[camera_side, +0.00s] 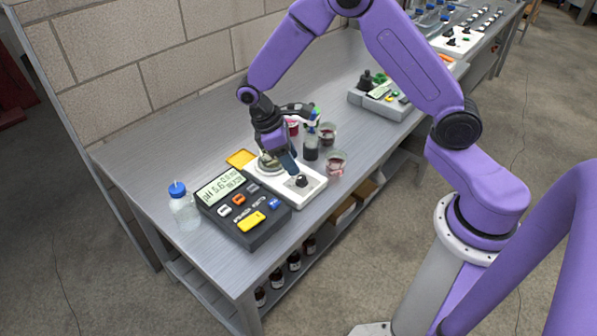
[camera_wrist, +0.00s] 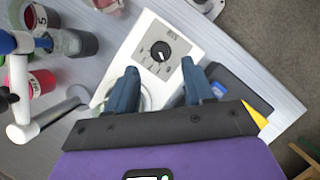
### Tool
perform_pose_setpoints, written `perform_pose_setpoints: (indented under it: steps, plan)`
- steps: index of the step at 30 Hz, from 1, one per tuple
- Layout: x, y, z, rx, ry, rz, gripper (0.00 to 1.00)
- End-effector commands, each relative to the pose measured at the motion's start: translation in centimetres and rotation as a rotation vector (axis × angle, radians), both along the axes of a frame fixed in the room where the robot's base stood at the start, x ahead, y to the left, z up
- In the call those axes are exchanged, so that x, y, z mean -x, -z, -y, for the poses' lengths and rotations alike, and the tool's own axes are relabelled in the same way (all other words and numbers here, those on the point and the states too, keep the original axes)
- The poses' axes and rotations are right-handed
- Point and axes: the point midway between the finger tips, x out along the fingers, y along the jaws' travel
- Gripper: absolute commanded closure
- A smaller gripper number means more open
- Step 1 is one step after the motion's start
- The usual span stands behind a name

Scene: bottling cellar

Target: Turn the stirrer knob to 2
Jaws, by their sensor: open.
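The stirrer (camera_side: 314,192) is a white box on the bench with a round plate at its back end. Its black knob (camera_side: 301,180) sits at the front end. In the wrist view the knob (camera_wrist: 160,51) has a pale pointer mark and a printed scale around it; I cannot read which number it points to. My gripper (camera_side: 285,163) is above the stirrer, near the knob. In the wrist view my gripper (camera_wrist: 159,66) has its two blue fingers spread apart, with the knob just beyond the gap between the tips. Nothing is held.
A dark pH meter (camera_side: 262,228) stands directly left of the stirrer, with a blue-capped bottle (camera_side: 184,210) beyond it. Jars, including one with reddish contents (camera_side: 336,164), and a probe stand are close on the right. A grey device (camera_side: 371,100) is farther back.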

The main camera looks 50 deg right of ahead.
Motion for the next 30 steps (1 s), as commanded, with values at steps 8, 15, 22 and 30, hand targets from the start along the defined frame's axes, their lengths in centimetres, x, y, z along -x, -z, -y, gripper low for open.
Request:
perform_pose_setpoints:
  steps: [8, 15, 22, 30]
  plan:
    - [1.2, 3.9, 1.2, 0.002, 0.001, -0.003, 0.48]
    - [1.5, 5.0, 1.4, 0.000, 0.000, 0.000, 0.48]
    - [1.5, 5.0, 1.5, 0.000, 0.000, 0.000, 0.48]
    - [1.5, 5.0, 1.4, 0.000, 0.000, 0.000, 1.00]
